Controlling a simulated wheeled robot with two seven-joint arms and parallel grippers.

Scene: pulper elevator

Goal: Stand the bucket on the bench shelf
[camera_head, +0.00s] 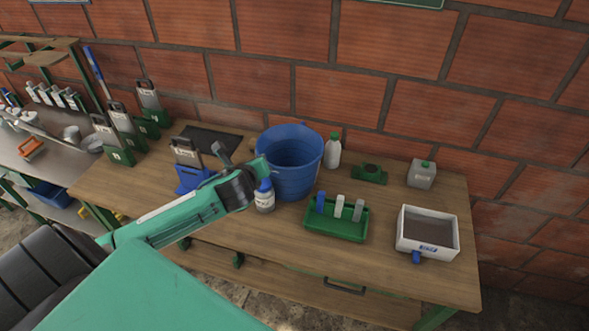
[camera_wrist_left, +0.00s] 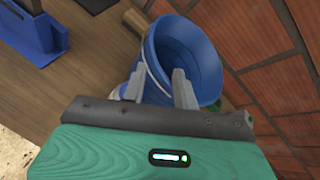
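The blue bucket (camera_head: 297,146) stands upright on the wooden bench (camera_head: 265,232) near the wall; its open mouth also shows in the left wrist view (camera_wrist_left: 205,55). My left gripper (camera_head: 243,160) is at the bucket's left side, near the rim. Its fingers are apart in the left wrist view (camera_wrist_left: 159,80), with part of the bucket's wall showing between them. I cannot tell whether they touch it. The bench's lower shelf (camera_head: 290,294) runs below the top, partly hidden by my arm. My right gripper is not in view.
A white bottle (camera_head: 332,152) and a blue-capped bottle (camera_head: 265,198) stand close to the bucket. A green tray (camera_head: 336,228) with upright pieces and a white box (camera_head: 427,235) are to the right. A blue-based holder (camera_head: 188,170) stands left of my gripper.

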